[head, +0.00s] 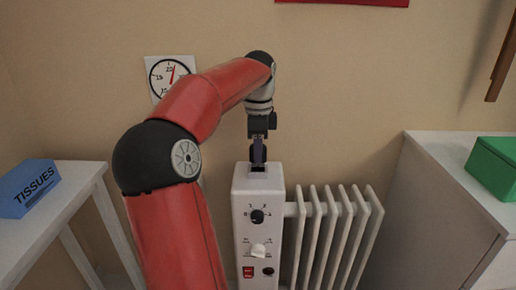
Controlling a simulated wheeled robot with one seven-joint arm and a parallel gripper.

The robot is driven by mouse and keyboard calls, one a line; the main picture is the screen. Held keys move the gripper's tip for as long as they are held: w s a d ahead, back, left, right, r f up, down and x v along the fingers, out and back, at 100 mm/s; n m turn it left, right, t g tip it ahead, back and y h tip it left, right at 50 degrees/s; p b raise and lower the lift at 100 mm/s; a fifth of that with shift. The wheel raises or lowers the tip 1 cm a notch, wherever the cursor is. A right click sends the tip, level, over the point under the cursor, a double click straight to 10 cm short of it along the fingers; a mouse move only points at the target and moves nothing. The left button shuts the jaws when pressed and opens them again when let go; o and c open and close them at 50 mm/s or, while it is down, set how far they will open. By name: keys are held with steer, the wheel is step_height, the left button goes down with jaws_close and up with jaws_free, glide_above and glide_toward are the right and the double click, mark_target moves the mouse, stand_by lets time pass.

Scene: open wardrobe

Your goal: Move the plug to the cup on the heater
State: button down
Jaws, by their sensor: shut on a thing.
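The white heater (244,215) stands against the wall in the middle of the view, with a control panel on its front.
The heater's white fins (335,225) stand to the right. A white cabinet (425,215) bears a green box (493,165). At left, a white table (55,225) holds a blue tissue box (30,190). A dial (160,75) hangs on the wall behind my arm.

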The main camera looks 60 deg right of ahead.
steer(key=shift+f+b, duration=0.55)
steer(key=shift+f, duration=0.75)
steer(key=c, duration=1.1)
jaws_free()
steer(key=shift+o, duration=0.2)
step_height(320, 180, up, 8)
steer(key=shift+f+p, duration=0.1)
steer(key=shift+p, duration=0.45)
